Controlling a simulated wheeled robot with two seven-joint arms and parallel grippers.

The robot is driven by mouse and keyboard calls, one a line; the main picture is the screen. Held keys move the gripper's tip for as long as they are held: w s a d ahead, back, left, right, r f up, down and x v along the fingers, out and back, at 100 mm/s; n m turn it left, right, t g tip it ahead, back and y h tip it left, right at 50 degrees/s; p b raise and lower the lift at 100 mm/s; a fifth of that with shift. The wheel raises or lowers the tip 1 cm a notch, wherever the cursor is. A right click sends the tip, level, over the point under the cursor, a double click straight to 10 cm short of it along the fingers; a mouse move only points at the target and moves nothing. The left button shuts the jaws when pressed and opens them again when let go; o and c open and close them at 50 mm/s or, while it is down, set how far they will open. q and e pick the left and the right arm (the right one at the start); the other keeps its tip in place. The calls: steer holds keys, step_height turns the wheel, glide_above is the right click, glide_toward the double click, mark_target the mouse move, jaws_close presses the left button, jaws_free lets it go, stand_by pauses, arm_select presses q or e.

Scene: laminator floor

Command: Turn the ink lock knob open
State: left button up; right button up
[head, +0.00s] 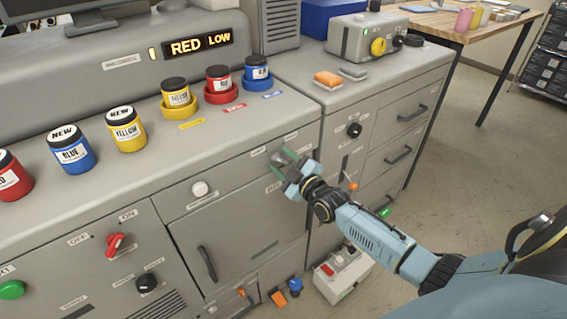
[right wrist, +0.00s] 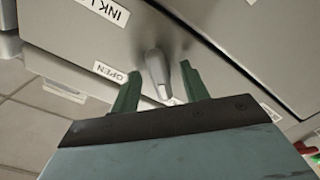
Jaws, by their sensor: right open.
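The ink lock knob (right wrist: 156,66) is a small grey lever-shaped knob on the cabinet front. In the right wrist view an OPEN label (right wrist: 110,72) is to its left, and a partly cut-off label starting "INK L" (right wrist: 103,10) is above. In the head view the knob (head: 279,157) is partly hidden by my right gripper (head: 287,165). The right gripper's two green fingers are open, one on each side of the knob. I cannot tell whether either finger touches it. My left gripper is not in view.
A white round knob (head: 200,189) is left of the ink lock on the same cabinet. Ink jars, including a blue one (head: 72,150), stand on the top. A black knob (head: 354,130) is on the cabinet to the right. The floor (head: 465,150) at right is clear.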

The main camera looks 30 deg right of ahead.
steer(key=shift+c, duration=0.2)
steer(key=c, duration=0.9)
steer(key=shift+c, duration=0.2)
steer(key=shift+m, duration=0.3)
steer(key=m, duration=0.3)
steer(key=shift+m, duration=0.3)
steer(key=m, duration=0.4)
steer(key=shift+m+p, duration=0.3)
steer(key=m, duration=0.4)
steer(key=shift+f+m, duration=0.1)
steer(key=shift+m, duration=0.2)
steer(key=m+b, duration=0.1)
steer(key=m, duration=0.3)
steer(key=shift+a+m, duration=0.1)
steer(key=shift+m, duration=0.2)
